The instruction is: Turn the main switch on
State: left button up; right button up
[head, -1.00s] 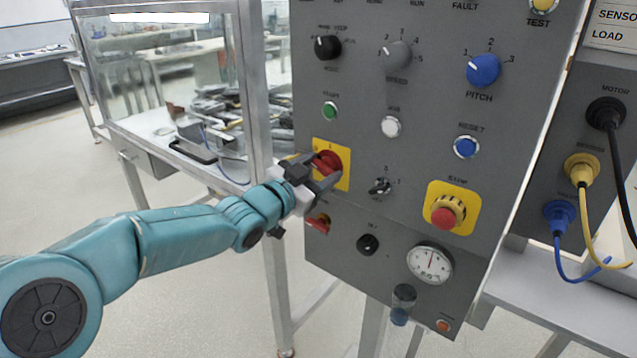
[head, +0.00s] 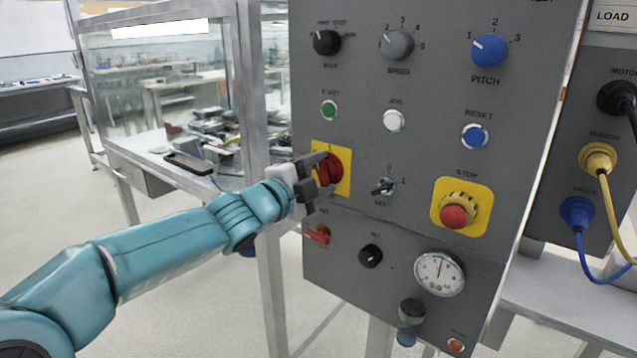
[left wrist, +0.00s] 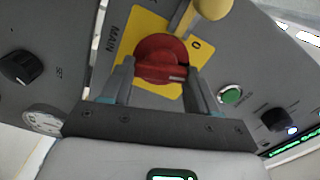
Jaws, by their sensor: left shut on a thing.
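The main switch is a red rotary knob (head: 334,168) on a yellow plate (head: 345,185) at the left side of the grey panel. My left gripper (head: 322,174) is at the knob, coming from the left, with one finger above and one below. In the left wrist view the red knob (left wrist: 162,58) sits between the two fingers of my gripper (left wrist: 160,80), which is shut on it. The plate there bears the word MAIN on the left and a 0 at the upper right. The knob's exact turn is hard to read. My right gripper is not in view.
Just below is a small red lever (head: 317,236). A key switch (head: 384,186), a red stop button (head: 454,216) and a gauge (head: 440,273) lie to the right. A metal-framed glass case (head: 160,100) stands left of the panel. A yellow ball-ended part (left wrist: 210,8) shows near the plate.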

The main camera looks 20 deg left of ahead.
pick_arm(q)
jog(key=shift+f+m+b, duration=0.1)
jog(key=shift+m+b, duration=0.5)
jog(key=shift+m, duration=0.9)
jog(key=o, duration=1.1)
jog(key=shift+c, duration=0.2)
jog(key=shift+s, duration=0.1)
